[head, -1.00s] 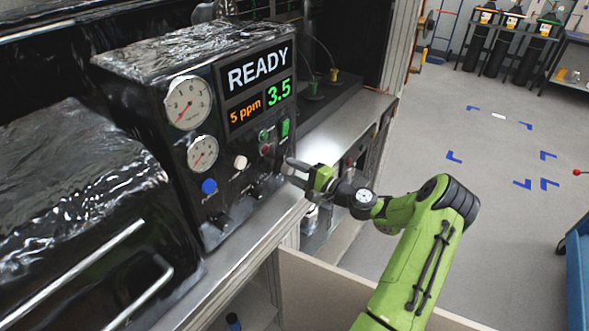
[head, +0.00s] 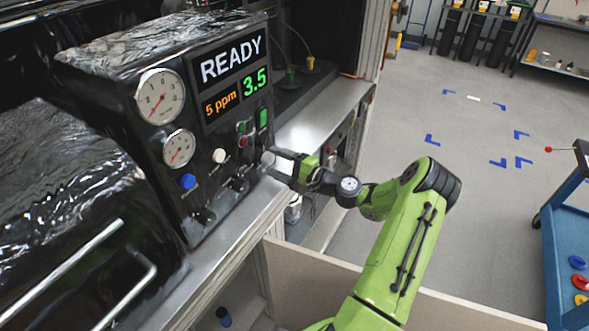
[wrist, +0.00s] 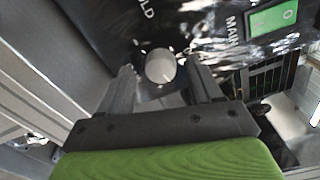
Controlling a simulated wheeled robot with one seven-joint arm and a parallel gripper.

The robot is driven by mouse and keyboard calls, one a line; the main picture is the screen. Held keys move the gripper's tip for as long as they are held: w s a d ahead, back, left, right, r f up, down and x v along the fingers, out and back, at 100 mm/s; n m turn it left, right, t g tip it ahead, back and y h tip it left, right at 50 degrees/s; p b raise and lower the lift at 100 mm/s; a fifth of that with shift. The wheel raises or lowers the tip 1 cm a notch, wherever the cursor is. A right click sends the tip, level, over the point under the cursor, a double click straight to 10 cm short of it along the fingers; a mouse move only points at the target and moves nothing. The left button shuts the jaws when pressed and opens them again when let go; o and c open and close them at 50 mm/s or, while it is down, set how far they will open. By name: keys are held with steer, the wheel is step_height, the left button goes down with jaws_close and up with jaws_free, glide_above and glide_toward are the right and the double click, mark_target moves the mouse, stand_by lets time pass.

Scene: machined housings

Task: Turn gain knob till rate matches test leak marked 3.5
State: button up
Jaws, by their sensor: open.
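The black leak-test panel (head: 205,150) has a screen (head: 231,62) reading READY, with 5 ppm in orange and 3.5 in green. A pale round knob (head: 267,158) sits at the panel's lower right. My gripper (head: 273,166) is open at this knob. In the wrist view the knob (wrist: 160,66) shows between the two fingertips of my gripper (wrist: 160,82), with a visible gap on each side. Lettering ending in "OLD" and the word "MAIN" show near it; no gain label is readable. A white knob (head: 219,156) and a blue knob (head: 188,181) are further left.
Two dials (head: 160,96) are on the panel's left side. A lit green switch (wrist: 272,17) is close to the gripper. A metal ledge (head: 235,228) runs below the panel.

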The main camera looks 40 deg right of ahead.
steer(key=v, duration=1.4)
steer(key=shift+s+b, duration=0.35)
steer(key=shift+b, duration=0.05)
steer(key=shift+d, duration=0.15)
steer(key=w+a+r+n+g, duration=0.2)
steer(key=a+n+g, duration=0.95)
steer(key=a, duration=0.85)
steer(key=s+a+r+n+h, duration=0.2)
steer(key=s+a+r+h, duration=0.1)
steer(key=s, duration=0.5)
steer(key=s+a+r+n+h, duration=0.2)
steer(key=s+a+r, duration=0.3)
steer(key=s, duration=0.4)
steer(key=shift+r+n+h, duration=0.4)
steer(key=shift+r+n, duration=0.1)
steer(key=shift+n, duration=0.35)
